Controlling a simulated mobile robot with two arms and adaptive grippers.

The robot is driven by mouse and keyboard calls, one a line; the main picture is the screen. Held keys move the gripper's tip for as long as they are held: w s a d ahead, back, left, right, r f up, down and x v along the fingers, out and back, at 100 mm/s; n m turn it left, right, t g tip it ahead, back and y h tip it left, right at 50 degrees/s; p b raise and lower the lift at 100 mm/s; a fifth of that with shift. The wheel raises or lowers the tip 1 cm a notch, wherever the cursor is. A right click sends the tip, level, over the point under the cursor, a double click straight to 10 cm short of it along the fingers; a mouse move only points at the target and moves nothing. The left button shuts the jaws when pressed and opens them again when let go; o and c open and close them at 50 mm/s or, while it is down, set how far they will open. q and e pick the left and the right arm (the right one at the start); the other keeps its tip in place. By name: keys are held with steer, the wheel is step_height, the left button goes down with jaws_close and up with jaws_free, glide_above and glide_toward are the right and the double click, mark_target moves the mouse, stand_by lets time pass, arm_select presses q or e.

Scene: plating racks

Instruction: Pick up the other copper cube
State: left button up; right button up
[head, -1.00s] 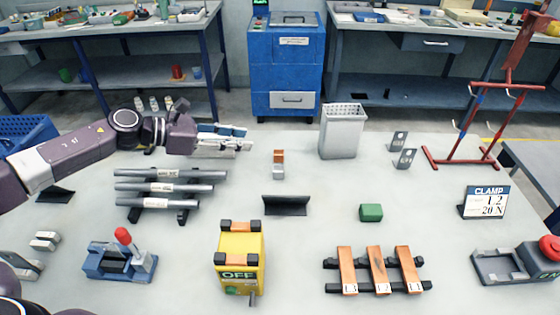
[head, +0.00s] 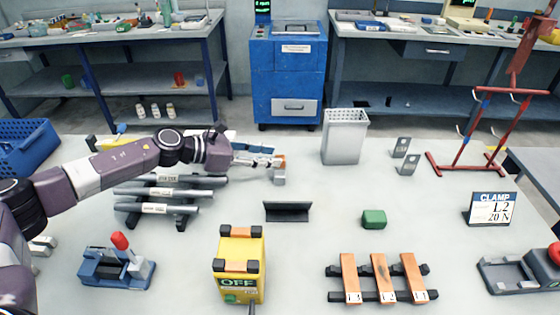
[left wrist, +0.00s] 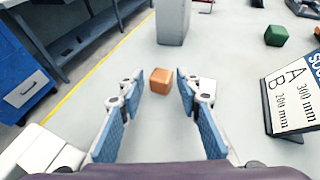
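In the left wrist view the copper cube (left wrist: 160,78) lies ahead between the two blue-padded fingers, with a gap on each side. My left gripper (head: 268,160) reaches in from the left at the cube's height and is open. In the wrist view its fingertips (left wrist: 158,84) are spread apart with nothing clamped. My right gripper is not in view. I see no second loose copper cube.
A grey perforated bin (head: 345,140) stands right of the cube. A rack of grey bars (head: 165,192) lies below my left arm. A dark angled holder (head: 287,212) and a green block (head: 374,219) are nearer the front. The table around the grey block is mostly clear.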

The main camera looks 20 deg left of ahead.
arm_select(q)
steer(key=x, duration=0.4)
steer(key=shift+d+f, duration=0.1)
steer(key=shift+f, duration=0.15)
steer(key=shift+r, duration=0.1)
steer(key=shift+c, duration=0.7)
jaws_close()
